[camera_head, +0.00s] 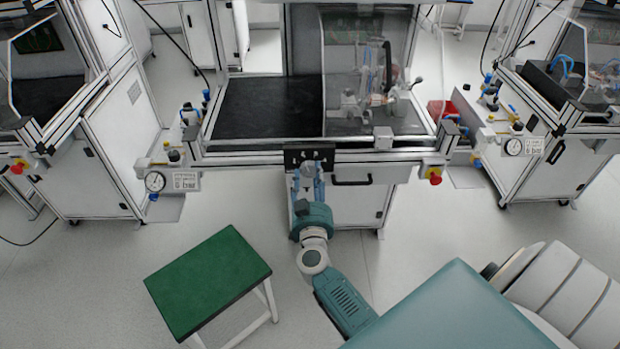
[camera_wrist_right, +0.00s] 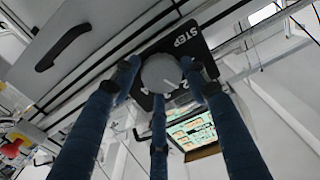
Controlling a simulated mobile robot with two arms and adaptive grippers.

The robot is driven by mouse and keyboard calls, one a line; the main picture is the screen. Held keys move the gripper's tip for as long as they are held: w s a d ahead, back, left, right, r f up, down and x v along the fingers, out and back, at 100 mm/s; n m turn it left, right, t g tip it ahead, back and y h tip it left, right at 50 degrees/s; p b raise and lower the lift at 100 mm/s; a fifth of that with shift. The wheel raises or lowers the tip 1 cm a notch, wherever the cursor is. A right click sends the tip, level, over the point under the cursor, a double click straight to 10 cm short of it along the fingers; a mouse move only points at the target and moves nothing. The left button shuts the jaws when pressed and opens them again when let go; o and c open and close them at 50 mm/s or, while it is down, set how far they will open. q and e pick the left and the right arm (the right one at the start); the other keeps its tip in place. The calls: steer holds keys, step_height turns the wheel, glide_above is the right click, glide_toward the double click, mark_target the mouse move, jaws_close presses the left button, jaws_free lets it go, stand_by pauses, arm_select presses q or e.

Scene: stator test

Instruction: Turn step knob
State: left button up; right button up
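The step knob is a round grey knob (camera_wrist_right: 160,74) with a short white mark, on a black plate (camera_wrist_right: 187,41) lettered "STEP" in the right wrist view. In the head view the plate (camera_head: 294,156) sits on the front of the middle station. My right gripper (camera_head: 308,175) is right at the knob. In the right wrist view its three blue fingers (camera_wrist_right: 159,80) surround the knob, two at its sides and one below. Their tips are very close to it; I cannot tell whether they press on it. My left gripper is out of view.
A drawer handle (camera_head: 352,181) and a red emergency button (camera_head: 434,176) are right of the plate. A pressure gauge (camera_head: 154,181) is to the left. A green-topped stool (camera_head: 208,280) stands on the floor left of my arm. Other stations flank the middle one.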

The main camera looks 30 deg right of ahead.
steer(key=shift+a+f, duration=0.1)
steer(key=c, duration=0.4)
steer(key=shift+a+f+m, duration=0.1)
steer(key=shift+f+m, duration=0.05)
steer(key=shift+m, duration=0.15)
steer(key=shift+c, duration=0.2)
